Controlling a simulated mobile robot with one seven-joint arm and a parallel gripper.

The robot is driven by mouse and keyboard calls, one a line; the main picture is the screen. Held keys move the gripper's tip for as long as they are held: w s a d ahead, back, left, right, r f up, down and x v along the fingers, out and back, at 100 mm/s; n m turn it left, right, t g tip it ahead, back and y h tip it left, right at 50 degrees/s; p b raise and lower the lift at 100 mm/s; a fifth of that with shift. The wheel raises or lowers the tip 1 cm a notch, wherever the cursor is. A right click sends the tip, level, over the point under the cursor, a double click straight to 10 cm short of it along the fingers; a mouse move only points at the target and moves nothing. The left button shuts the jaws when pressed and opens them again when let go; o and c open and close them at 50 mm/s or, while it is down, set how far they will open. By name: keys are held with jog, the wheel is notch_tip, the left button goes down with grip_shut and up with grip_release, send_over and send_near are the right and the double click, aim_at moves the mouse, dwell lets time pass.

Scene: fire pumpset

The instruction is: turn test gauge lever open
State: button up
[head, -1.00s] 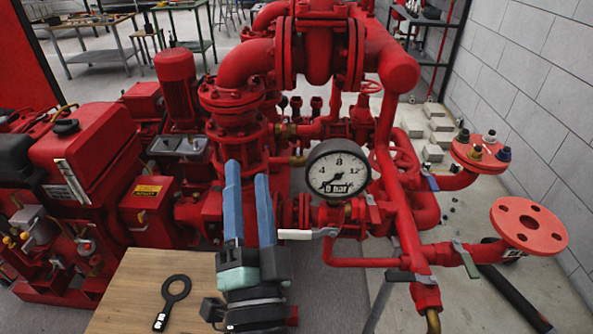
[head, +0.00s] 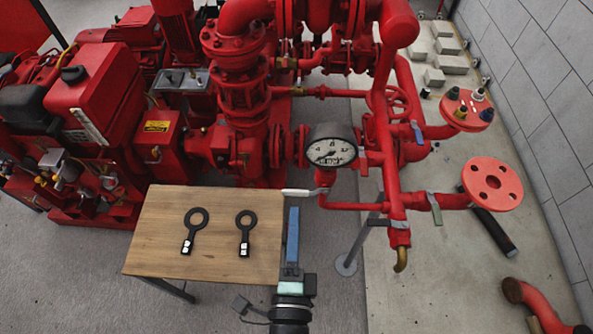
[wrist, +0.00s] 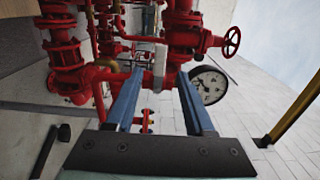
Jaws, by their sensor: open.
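The test gauge lever (head: 300,192) is a short white handle on a red pipe, just below the round white-faced gauge (head: 331,151). In the head view it lies nearly level and points left. My gripper (head: 293,209) is just below the lever, its blue fingers pointing at it and overlapping in this view. In the wrist view my gripper (wrist: 160,76) is open, with the pale lever (wrist: 160,66) showing in the gap between the fingers. The gauge (wrist: 208,85) is beside the right finger. I cannot tell whether a finger touches the lever.
A wooden table (head: 160,225) with two black ring-ended tools (head: 188,232) is left of my gripper. Red pump pipes crowd the space behind the lever. A vertical red pipe (head: 390,180) and a red flange (head: 492,183) stand to the right.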

aim_at(296, 191)
jog(key=w, duration=1)
jog(key=shift+w, duration=0.2)
grip_shut()
dwell(1.1)
